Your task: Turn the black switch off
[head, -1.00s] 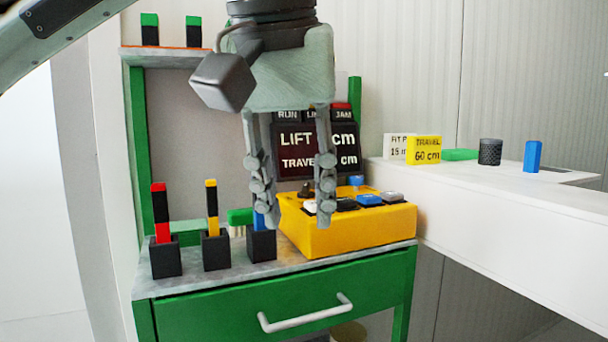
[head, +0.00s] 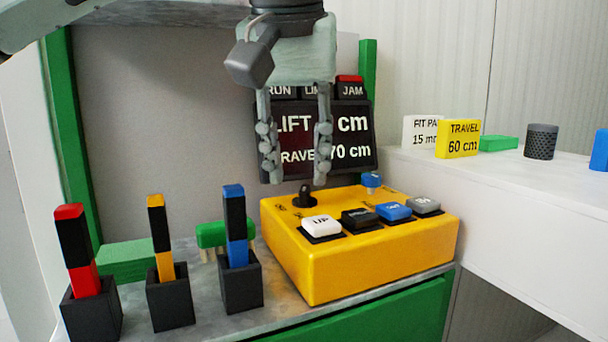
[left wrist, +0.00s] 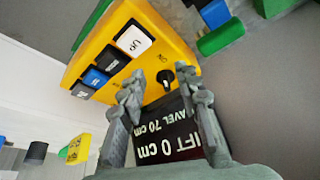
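The black switch (head: 304,196) is a small rotary knob at the back left of the top of a yellow control box (head: 375,262). In the left wrist view the switch (left wrist: 166,77) shows between my fingertips, on the box (left wrist: 98,38). My left gripper (head: 295,178) points down with its two fingers apart and nothing between them. In the head view its fingertips appear just above the switch; I see no contact. The gripper also shows in the left wrist view (left wrist: 163,84). My right gripper is not in view.
White UP (head: 321,226), black, blue and grey buttons sit along the box front. A blue knob (head: 372,181) is at its back right. A dark display (head: 350,140) reads LIFT 0 cm, TRAVEL 70 cm. Black holders with coloured sticks (head: 237,225) stand left of the box.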

